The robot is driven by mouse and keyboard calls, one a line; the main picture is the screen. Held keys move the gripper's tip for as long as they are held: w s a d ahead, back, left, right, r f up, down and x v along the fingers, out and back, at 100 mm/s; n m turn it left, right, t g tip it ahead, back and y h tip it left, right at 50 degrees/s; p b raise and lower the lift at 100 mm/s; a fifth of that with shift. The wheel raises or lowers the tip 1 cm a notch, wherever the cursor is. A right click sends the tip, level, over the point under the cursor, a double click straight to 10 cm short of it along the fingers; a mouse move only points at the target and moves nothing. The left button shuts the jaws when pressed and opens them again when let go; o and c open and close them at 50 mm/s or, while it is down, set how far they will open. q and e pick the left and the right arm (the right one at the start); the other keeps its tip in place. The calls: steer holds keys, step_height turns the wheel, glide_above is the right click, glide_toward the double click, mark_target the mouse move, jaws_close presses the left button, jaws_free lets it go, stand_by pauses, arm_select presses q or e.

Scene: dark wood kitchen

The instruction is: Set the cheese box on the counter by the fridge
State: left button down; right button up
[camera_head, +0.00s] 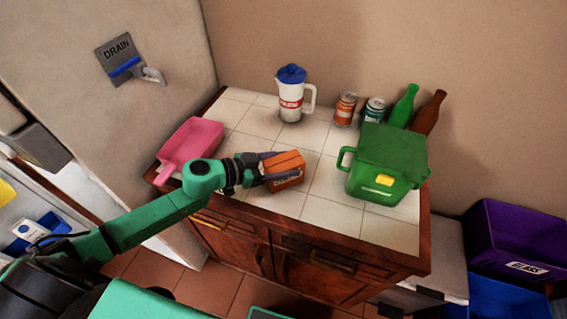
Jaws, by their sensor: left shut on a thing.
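The orange cheese box (286,171) is over the white-tiled counter (282,204), near the middle of its front half. My left gripper (280,168) reaches in from the left and is shut on the box, with its dark fingers along the box's sides. I cannot tell whether the box touches the tiles or is held just above them. The large pale appliance with the "DRAIN" sign, likely the fridge (165,30), stands to the left of the counter. My right gripper is not in view.
A pink dustpan-like tray (194,142) lies to the left of the box. A green bin (388,160) stands to the right. A pitcher (291,95), cans (345,108) and bottles (403,105) stand along the back. Tiles in front of the pitcher are clear. Purple crate (515,235) stands at right.

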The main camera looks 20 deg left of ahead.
mark_target(272, 167)
arm_select(q)
jaws_free()
steer(key=shift+r, duration=0.1)
steer(key=shift+s+a, duration=0.15)
steer(key=shift+a, duration=0.05)
steer(key=v, duration=0.5)
steer(key=shift+s+a+b, duration=0.2)
steer(key=shift+s+b, duration=0.15)
steer(key=p+v, duration=0.1)
steer(key=v, duration=0.4)
steer(key=shift+s+a+r, duration=0.15)
steer(key=shift+a+r, duration=0.15)
